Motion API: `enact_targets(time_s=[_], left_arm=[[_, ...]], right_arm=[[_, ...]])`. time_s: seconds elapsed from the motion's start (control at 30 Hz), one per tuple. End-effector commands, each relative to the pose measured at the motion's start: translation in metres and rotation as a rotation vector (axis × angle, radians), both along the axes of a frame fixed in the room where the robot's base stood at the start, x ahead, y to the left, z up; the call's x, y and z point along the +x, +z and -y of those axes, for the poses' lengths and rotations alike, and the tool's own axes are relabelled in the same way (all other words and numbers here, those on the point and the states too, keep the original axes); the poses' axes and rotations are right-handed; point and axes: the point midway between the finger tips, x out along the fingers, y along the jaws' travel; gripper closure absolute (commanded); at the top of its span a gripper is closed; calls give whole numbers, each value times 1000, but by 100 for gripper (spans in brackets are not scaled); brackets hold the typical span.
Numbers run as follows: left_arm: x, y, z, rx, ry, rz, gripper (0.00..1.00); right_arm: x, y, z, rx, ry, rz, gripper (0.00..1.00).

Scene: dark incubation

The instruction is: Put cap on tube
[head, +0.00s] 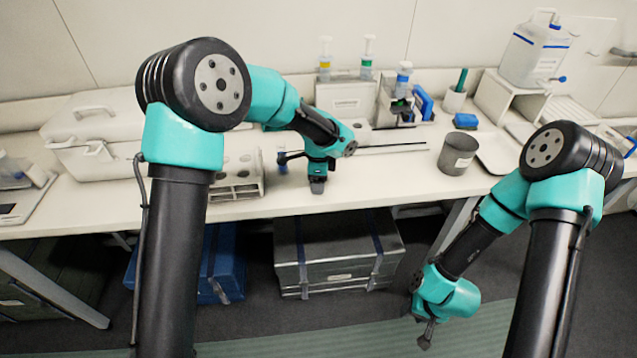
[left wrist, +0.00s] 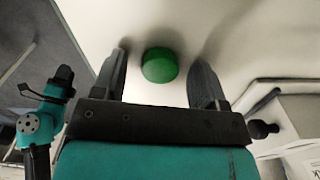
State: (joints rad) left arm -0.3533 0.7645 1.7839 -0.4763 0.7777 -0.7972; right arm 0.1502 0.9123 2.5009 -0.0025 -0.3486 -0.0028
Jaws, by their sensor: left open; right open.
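A round green cap (left wrist: 160,65) lies on the pale table, between the two open fingers of my left gripper in the left wrist view. The fingers stand apart from it on both sides. In the head view my left gripper (head: 317,186) points down near the table's front edge, and the cap is hidden there. A white rack (head: 237,181) with round holes stands left of this gripper.
A grey cup (head: 458,154) stands right of my left gripper, with a thin dark rod (head: 395,147) behind. Bottles, boxes and a white jug (head: 535,52) line the back. The table front between left gripper and cup is clear.

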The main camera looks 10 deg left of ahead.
Motion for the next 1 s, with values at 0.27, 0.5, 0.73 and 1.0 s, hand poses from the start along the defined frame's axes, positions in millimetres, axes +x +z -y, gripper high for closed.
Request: enact_targets(time_s=[0.27,0.5,0.73,1.0], left_arm=[[0,0,0,0,0,0,34],[0,0,0,0,0,0,57],[0,0,0,0,0,0,79],[0,0,0,0,0,0,87]], right_arm=[[0,0,0,0,0,0,57],[0,0,0,0,0,0,57],[0,0,0,0,0,0,57],[0,0,0,0,0,0,57]])
